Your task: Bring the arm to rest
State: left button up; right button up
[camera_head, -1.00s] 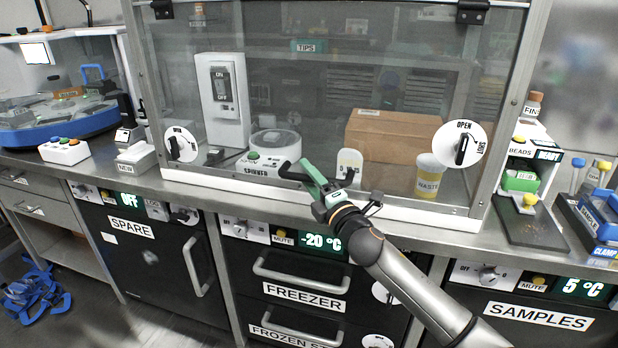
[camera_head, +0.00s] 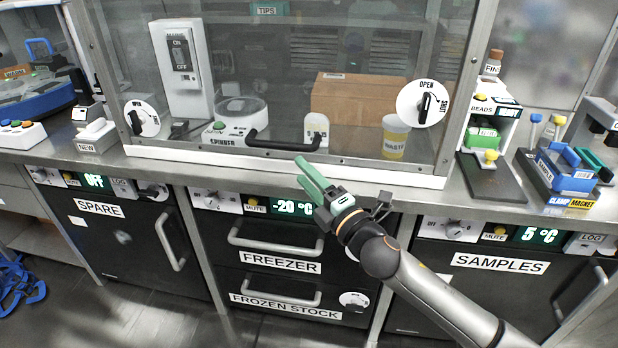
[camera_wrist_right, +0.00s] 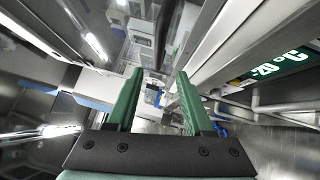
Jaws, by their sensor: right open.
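My right gripper (camera_head: 312,180) has green fingers and is in front of the glass-fronted cabinet (camera_head: 195,154), near the counter's front edge and above the freezer drawers. Its arm comes in from the lower right. In the right wrist view the two green fingers (camera_wrist_right: 158,100) stand apart with nothing between them. My left gripper is not in view.
The cabinet's dark sash handle (camera_head: 284,145) lies just behind my right gripper. Below are the freezer drawer (camera_head: 275,238) and the samples door (camera_head: 470,285) with protruding handles. A black pad (camera_head: 490,180) and a blue rack (camera_head: 565,170) stand on the counter at right.

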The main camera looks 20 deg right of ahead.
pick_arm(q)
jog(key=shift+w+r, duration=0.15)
pick_arm(e)
jog(key=shift+s+d, duration=0.1)
jog(key=shift+s, duration=0.35)
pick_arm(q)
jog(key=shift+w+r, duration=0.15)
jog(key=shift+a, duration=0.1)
pick_arm(e)
jog(key=shift+f, duration=0.1)
